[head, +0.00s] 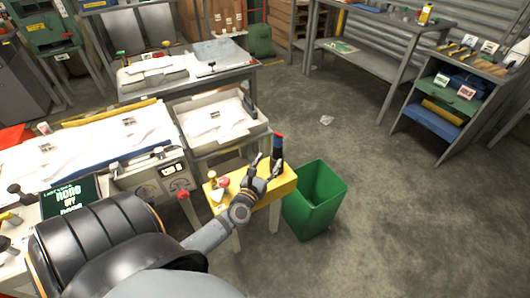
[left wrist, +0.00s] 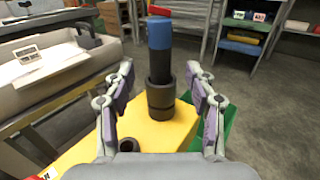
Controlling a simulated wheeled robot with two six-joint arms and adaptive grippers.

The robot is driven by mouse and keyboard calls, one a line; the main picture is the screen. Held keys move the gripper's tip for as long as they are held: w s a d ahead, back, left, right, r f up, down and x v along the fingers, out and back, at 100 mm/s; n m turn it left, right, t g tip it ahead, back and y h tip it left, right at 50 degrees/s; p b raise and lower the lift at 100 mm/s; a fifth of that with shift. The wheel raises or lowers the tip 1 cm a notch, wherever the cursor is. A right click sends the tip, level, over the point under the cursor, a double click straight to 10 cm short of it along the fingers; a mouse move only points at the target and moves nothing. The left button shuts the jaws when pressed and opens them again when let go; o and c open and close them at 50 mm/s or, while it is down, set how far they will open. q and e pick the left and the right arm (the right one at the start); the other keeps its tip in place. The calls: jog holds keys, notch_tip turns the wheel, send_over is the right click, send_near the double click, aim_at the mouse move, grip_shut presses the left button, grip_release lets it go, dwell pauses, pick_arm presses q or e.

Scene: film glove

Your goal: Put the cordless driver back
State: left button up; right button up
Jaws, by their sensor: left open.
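A dark upright cylinder with a blue upper part (left wrist: 160,60), which looks like the cordless driver, stands in a dark round holder (left wrist: 160,103) on a yellow-topped stand (head: 285,184). In the head view this upright thing (head: 278,147) shows a red tip. I cannot tell for certain that it is the driver. My left gripper (head: 268,161) is open at the stand. In the left wrist view its fingers (left wrist: 159,72) are on either side of the upright thing, with gaps showing on both sides. My right gripper is not in view.
A green bin (head: 315,203) stands right of the yellow stand. A red-topped knob (head: 224,182) and small items are on the stand's left part. A white tray table (head: 215,120) is behind it. A shelf (head: 445,100) stands far right. The grey floor between is mostly clear.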

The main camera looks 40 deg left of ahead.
pick_arm(q)
jog(key=v, duration=0.2)
jog(key=shift+s+d, duration=0.1)
jog(key=shift+s, duration=0.3)
